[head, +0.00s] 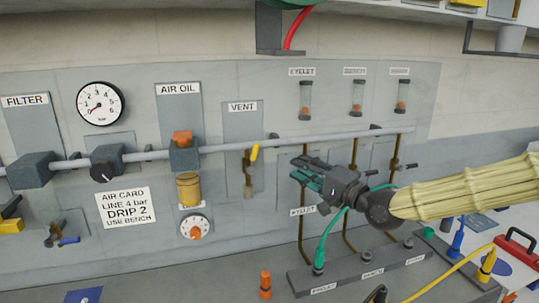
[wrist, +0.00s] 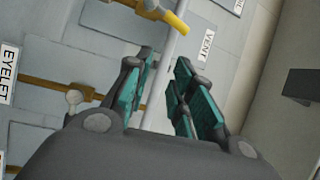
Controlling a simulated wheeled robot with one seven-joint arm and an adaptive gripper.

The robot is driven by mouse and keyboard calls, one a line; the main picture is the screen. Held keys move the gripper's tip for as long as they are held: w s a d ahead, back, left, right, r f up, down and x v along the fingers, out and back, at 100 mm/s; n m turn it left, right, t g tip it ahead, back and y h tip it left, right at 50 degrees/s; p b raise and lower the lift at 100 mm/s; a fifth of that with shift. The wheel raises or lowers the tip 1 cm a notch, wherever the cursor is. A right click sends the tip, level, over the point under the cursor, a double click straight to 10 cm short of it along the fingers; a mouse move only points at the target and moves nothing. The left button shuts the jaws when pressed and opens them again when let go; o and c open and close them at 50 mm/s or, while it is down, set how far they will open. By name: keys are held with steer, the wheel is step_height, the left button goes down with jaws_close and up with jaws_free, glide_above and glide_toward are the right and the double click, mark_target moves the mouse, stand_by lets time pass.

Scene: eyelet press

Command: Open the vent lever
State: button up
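The vent lever (head: 254,153) is a short yellow handle on a brass valve (head: 248,175), below the VENT label (head: 242,107). The handle is tilted, with its top leaning right, close to the grey pipe. In the wrist view the yellow lever (wrist: 174,22) is at the top, beyond my fingertips. My gripper (head: 299,170) has teal pads and is to the right of the lever, apart from it.
The amber oil bowl (head: 188,189) and a dial (head: 194,227) are left of the vent. Brass branch pipes (head: 303,230) and a green hose (head: 326,239) are below and near my gripper.

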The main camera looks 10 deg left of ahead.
steer(key=s+a+r+n+g, duration=0.1)
steer(key=n, duration=0.7)
steer(key=n+g+p, duration=0.2)
steer(key=n+p, duration=0.2)
steer(key=n, duration=0.4)
glide_toward(253, 158)
steer(key=w+a+r, duration=0.2)
steer(key=w+a, duration=0.3)
steer(key=a, duration=0.1)
steer(key=shift+w, duration=0.15)
steer(key=shift+c, duration=0.2)
jaws_close()
